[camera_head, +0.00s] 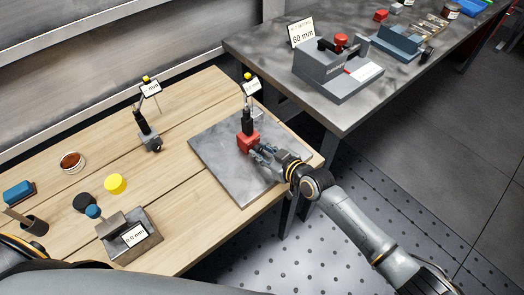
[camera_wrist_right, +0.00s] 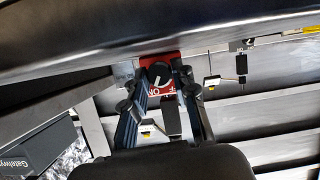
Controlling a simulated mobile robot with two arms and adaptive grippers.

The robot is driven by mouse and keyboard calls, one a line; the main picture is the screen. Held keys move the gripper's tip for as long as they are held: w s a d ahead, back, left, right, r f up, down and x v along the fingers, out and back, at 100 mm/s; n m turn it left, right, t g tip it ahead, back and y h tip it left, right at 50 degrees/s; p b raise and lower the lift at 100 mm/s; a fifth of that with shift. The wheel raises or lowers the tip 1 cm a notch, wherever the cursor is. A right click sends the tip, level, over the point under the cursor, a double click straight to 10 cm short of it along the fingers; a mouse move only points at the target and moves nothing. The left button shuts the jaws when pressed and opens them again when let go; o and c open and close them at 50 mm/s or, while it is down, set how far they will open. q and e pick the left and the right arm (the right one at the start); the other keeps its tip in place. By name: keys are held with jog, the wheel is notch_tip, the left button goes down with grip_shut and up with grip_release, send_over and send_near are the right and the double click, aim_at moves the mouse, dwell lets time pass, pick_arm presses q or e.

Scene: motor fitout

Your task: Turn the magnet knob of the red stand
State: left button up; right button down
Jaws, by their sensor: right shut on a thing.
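The red stand (camera_head: 248,143) is a small red block with a black post rising from it. It stands upright on the grey plate (camera_head: 215,150) at the right of the wooden table. My right gripper (camera_head: 261,150) reaches it from the right and is shut on its knob. In the right wrist view the dark round magnet knob (camera_wrist_right: 158,74), with a white mark, is on the red face between my fingertips (camera_wrist_right: 160,82). White lettering shows below it, partly hidden. In the head view the knob is hidden by my gripper. My left gripper is not in view.
A similar dark stand (camera_head: 148,135) is at the left of the plate. A grey block (camera_head: 118,228) with a 0.0 mm label, a yellow disc (camera_head: 115,183) and a copper-coloured ring (camera_head: 72,162) are on the wooden table (camera_head: 180,225). A grey bench (camera_head: 340,112) bears a vise-like device (camera_head: 335,75).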

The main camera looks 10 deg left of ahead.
jog(key=b, duration=0.3)
jog(key=shift+w+f+m+g, duration=0.1)
jog(key=shift+f+m+g, duration=0.2)
jog(key=shift+m, duration=0.1)
jog(key=shift+d+r+m+y+b, duration=0.15)
jog(key=shift+m+y+b, duration=0.15)
jog(key=shift+b, duration=0.15)
jog(key=shift+r, duration=0.1)
jog(key=c, duration=1.1)
grip_release()
jog(key=shift+o, duration=0.2)
